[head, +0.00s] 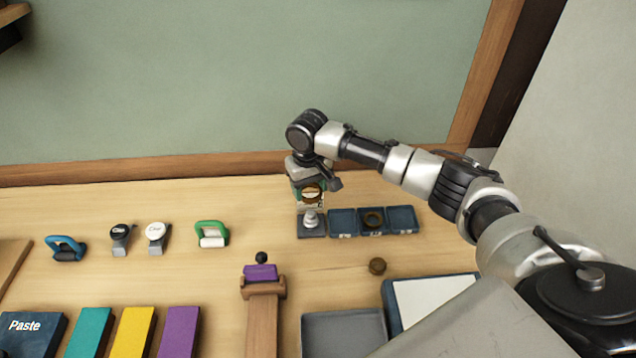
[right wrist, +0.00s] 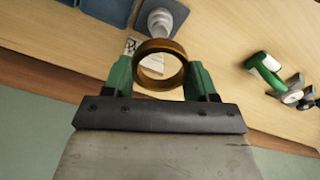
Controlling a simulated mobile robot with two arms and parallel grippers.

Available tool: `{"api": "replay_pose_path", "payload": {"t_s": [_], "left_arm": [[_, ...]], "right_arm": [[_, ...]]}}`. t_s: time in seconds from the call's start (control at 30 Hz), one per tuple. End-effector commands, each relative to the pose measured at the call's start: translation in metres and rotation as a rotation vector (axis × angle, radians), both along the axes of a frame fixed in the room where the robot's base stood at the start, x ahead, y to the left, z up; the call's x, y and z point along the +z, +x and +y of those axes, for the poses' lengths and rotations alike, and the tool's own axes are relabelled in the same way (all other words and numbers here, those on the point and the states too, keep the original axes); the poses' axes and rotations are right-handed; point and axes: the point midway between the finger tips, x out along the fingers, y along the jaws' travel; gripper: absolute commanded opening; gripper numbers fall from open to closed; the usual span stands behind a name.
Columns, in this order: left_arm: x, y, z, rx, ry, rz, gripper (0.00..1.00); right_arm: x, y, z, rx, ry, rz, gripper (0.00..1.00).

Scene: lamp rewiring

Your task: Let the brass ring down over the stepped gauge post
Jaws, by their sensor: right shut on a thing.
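My right gripper (head: 309,194) is shut on the brass ring (head: 312,187). In the right wrist view the ring (right wrist: 160,47) sits between the two green fingers (right wrist: 160,72), and its hole is open to the camera. The stepped gauge post (head: 310,219) is pale grey and stands upright on a dark square base (head: 317,235). In the head view the ring is just above the post and apart from it. In the right wrist view the post (right wrist: 160,20) shows beyond the ring, outside its hole. My left gripper is not in view.
Blue trays (head: 343,223) stand in a row right of the post, one holding another dark ring (head: 373,219). A green-handled tool (head: 212,234) lies left. Bare wood lies between.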

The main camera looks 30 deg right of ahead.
Motion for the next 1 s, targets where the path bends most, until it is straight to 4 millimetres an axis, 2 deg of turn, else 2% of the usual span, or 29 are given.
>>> {"api": "replay_pose_path", "payload": {"t_s": [0.1, 0.3, 0.63, 1.0], "left_arm": [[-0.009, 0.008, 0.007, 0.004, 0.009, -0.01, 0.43], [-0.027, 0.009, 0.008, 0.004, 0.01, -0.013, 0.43], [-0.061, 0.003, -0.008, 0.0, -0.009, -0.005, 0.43], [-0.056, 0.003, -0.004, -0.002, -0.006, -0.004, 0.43]], "right_arm": [[-0.008, 0.0, 0.0, 0.0, 0.0, -0.001, 0.34], [-0.023, 0.0, -0.001, 0.0, -0.001, -0.002, 0.34], [-0.048, 0.0, -0.001, -0.001, 0.0, -0.002, 0.34], [-0.062, 0.0, 0.0, -0.003, 0.001, -0.001, 0.34]]}}
